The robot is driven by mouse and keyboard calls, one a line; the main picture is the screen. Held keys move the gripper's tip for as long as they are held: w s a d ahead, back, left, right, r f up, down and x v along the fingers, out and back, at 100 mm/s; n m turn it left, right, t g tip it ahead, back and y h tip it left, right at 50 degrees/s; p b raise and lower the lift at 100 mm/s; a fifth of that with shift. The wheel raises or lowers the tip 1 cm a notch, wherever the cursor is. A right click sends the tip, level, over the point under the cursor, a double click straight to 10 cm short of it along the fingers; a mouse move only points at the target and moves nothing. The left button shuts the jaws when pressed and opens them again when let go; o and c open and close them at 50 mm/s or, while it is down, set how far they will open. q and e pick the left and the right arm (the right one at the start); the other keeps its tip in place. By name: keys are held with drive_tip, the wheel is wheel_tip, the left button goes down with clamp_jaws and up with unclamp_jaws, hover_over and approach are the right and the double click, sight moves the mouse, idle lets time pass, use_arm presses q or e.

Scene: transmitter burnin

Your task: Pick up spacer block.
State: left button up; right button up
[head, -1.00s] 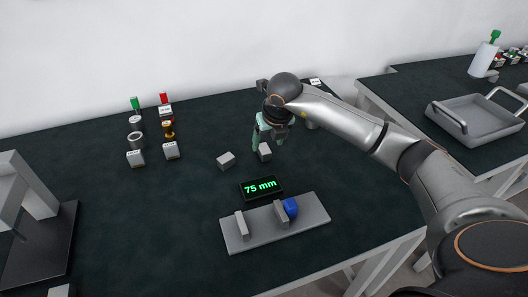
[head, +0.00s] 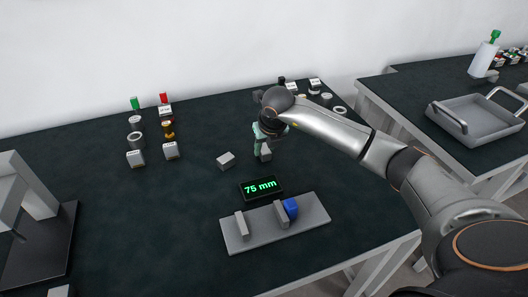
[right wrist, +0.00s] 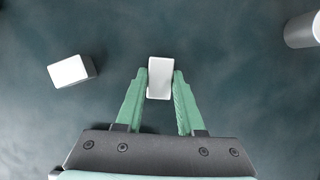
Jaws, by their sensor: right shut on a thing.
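A light grey spacer block (right wrist: 160,78) sits between the two green fingers of my right gripper (right wrist: 160,84) in the right wrist view. The fingers are shut on its two sides near their tips. A second similar block (head: 226,160) lies apart to the left, and also shows in the right wrist view (right wrist: 70,71). My left gripper is not in view.
A "75 mm" display (head: 261,188) and a grey fixture plate (head: 240,243) with a blue part (head: 291,207) stand in front. Labelled blocks, rings and coloured parts (head: 169,130) stand at the left back. More rings (head: 326,97) lie behind my arm. A grey tray (head: 478,118) is on the right table.

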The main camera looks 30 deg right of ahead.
clamp_jaws()
drive_tip(key=shift+w+r, duration=0.1)
drive_tip(key=shift+r, duration=0.1)
idle(0.3)
